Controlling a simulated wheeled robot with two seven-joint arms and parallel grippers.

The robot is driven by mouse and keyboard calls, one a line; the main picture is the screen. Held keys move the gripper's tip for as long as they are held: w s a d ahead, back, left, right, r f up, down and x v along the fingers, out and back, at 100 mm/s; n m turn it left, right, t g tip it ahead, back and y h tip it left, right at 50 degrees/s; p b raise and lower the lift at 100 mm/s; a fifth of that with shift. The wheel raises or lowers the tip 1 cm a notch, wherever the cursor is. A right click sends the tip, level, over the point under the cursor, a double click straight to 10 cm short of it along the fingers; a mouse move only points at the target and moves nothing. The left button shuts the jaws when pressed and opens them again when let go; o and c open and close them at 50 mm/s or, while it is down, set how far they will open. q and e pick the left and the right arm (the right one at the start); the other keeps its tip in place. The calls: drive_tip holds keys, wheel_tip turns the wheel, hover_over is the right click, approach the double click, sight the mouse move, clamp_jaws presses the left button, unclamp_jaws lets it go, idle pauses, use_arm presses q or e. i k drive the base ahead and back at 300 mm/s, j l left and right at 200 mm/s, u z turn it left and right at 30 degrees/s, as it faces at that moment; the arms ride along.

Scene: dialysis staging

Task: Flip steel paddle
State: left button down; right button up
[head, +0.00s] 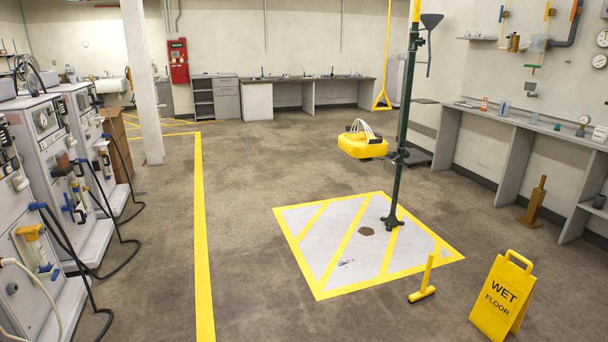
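I cannot pick out a steel paddle for certain. A dark green upright pole (403,120) stands on the hatched floor square, with a yellow basin (352,150) to its left that has pale curved tubes on top. A dark flat plate (418,157) shows beside the pole at about basin height; I cannot tell what it is. A yellow pull handle (382,102) hangs on a rod just left of the pole. Neither of my grippers is in view.
The yellow-edged floor square (325,228) has a drain in it. Dialysis machines (40,160) with hoses line the left. A grey counter (520,120) runs along the right wall.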

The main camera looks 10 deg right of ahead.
sight(389, 168)
drive_tip(key=i+l+z, duration=0.4)
drive_tip(key=i, duration=0.85)
drive_tip(key=i+j+z, duration=0.15)
drive_tip(key=i+z, duration=0.2)
drive_tip(key=i, duration=0.9)
drive_tip(key=i+j+u, duration=0.2)
drive_tip(key=i, duration=1.55)
drive_tip(key=i+j+z, duration=0.1)
drive_tip(key=i+z, duration=0.35)
drive_tip(key=i+j+z, duration=0.3)
drive_tip(key=i+z, duration=0.15)
drive_tip(key=i, duration=0.15)
